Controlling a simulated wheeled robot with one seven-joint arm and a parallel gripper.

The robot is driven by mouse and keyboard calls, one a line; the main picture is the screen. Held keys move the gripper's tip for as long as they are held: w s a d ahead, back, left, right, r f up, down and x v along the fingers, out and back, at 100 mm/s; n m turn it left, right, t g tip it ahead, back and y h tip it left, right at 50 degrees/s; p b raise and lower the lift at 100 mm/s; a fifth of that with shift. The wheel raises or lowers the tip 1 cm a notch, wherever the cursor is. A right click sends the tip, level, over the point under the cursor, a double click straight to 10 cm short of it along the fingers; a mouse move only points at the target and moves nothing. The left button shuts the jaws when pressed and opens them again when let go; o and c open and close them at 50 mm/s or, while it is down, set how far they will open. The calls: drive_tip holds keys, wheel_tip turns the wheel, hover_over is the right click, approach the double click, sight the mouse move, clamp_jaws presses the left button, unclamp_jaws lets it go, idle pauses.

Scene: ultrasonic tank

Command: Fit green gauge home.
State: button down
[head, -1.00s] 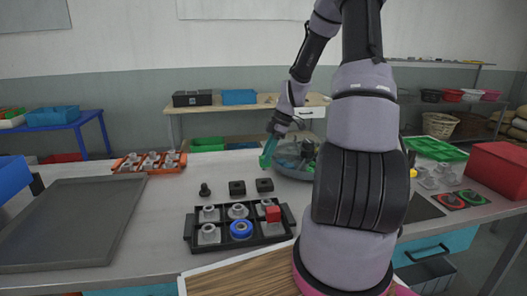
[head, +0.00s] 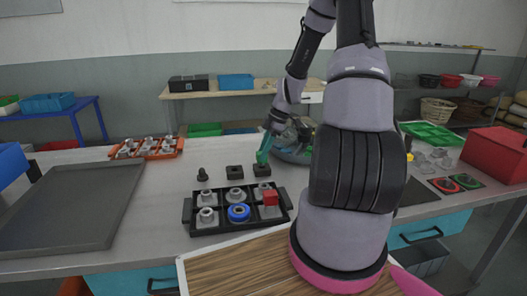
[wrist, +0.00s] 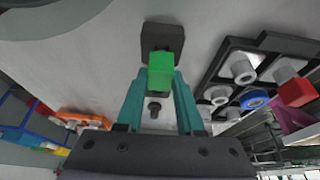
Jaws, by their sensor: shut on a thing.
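My gripper (wrist: 162,92) has teal fingers and is shut on the green gauge (wrist: 162,70), a small bright green block at the fingertips. In the head view my gripper (head: 262,157) points down close above the right one of two black square blocks (head: 262,170). In the wrist view a black block (wrist: 163,34) shows just beyond the green gauge, which covers part of it. I cannot tell whether the gauge touches the block. The left black block (head: 234,173) stands beside it, and a dark knob-like piece (head: 202,175) is further left.
A black tray (head: 189,216) with several grey pieces, a blue ring (head: 239,213) and a red cube (head: 270,197) lies in front of the blocks. An orange rack (head: 147,148) is at the back left.

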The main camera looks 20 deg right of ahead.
drive_tip(key=shift+f, duration=1.1)
idle(3.2)
drive_tip(key=shift+c, duration=2.3)
unclamp_jaws()
drive_tip(key=w+v, duration=0.1)
drive_tip(key=v, duration=0.9)
drive_tip(key=shift+s+d+r, duration=0.2)
drive_tip(key=shift+s+r, duration=0.2)
drive_tip(key=shift+s, duration=0.1)
